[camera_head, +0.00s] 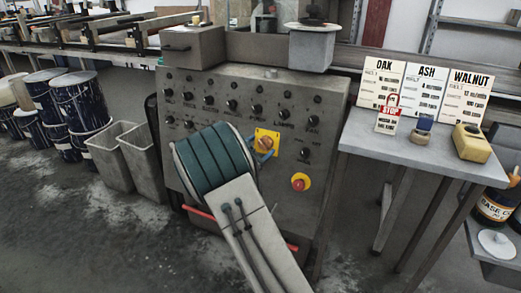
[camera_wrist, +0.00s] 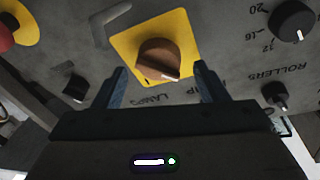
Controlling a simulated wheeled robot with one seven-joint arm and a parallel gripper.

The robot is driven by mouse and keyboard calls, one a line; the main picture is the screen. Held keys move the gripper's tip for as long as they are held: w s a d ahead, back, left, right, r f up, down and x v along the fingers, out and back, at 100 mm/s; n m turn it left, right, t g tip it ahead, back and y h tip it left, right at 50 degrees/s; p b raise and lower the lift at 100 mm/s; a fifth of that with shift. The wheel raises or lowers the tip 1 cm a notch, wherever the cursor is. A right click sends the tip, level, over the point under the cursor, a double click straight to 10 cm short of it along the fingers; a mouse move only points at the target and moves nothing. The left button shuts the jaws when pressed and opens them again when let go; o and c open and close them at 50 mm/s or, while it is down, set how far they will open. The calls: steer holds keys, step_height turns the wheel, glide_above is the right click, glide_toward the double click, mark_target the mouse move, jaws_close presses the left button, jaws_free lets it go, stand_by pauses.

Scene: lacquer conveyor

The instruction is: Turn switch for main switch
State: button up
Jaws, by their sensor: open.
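The main switch is a brown-orange rotary knob (camera_wrist: 158,56) on a yellow square plate (camera_wrist: 128,43), set in the grey control panel. In the head view the yellow plate (camera_head: 272,135) shows at the panel's middle right, with its knob partly covered by my arm and gripper. My gripper (camera_wrist: 160,69) is open. Its two blue-grey fingers point at the panel, one on each side of the knob in the wrist view. I see gaps between the fingers and the knob; whether the fingertips reach its depth I cannot tell.
A red button on a yellow round base (camera_head: 300,182) sits low right on the panel (camera_head: 190,150). Several black knobs surround the plate, one labelled ROLLERS (camera_wrist: 277,96). Grey bins (camera_head: 110,160) stand left.

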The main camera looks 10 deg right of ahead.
steer(key=shift+w+d, duration=0.4)
steer(key=shift+d, duration=0.05)
steer(key=c, duration=1)
steer(key=shift+o, duration=0.2)
